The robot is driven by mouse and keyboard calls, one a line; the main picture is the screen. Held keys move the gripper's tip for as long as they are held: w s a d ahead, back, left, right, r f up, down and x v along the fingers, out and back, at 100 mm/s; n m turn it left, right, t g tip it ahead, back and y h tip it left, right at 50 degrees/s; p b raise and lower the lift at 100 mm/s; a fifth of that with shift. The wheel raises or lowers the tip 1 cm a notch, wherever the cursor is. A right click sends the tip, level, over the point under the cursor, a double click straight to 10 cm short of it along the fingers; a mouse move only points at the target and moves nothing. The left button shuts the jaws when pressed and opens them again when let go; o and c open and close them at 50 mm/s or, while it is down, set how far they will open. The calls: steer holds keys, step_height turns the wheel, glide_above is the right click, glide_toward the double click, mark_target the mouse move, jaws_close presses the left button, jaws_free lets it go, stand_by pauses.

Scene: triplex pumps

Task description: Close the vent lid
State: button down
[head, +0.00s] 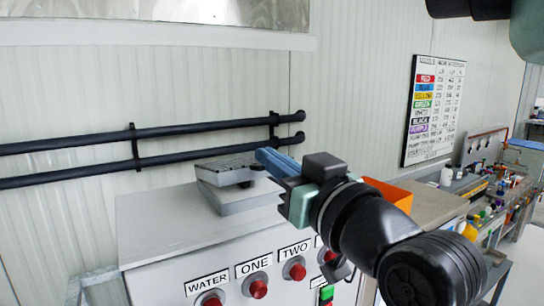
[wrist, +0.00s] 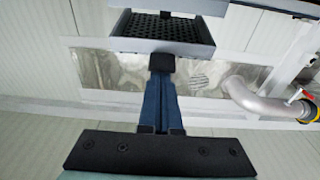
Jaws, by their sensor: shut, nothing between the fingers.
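The vent (head: 240,201) is a low light-grey box on top of the control cabinet. Its lid (head: 226,167), with a dark perforated panel, is raised and tilted above the box, with a gap below it. The lid's dark grid also shows at the top of the wrist view (wrist: 165,28). My gripper (head: 263,157) has blue fingers, shut together and empty, at the lid's right edge. In the wrist view the fingers (wrist: 161,76) reach toward the lid's near edge, by a small black block. I cannot tell whether they touch the lid.
The cabinet top (head: 160,222) is clear left of the vent; red buttons (head: 258,289) line its front. Two black pipes (head: 85,145) run along the wall behind. An orange bin (head: 392,194) and a cluttered workbench (head: 490,200) stand to the right.

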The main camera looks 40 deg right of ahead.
stand_by(0.3)
step_height(320, 180, down, 3)
steer(key=t+b, duration=0.1)
steer(key=b, duration=0.4)
steer(key=shift+s+a+r, duration=0.1)
steer(key=shift+a+r, duration=0.05)
steer(key=f+b, duration=0.1)
steer(key=b, duration=0.1)
steer(key=shift+s+f+b, duration=0.15)
steer(key=shift+f+b, duration=0.15)
steer(key=shift+b, duration=0.05)
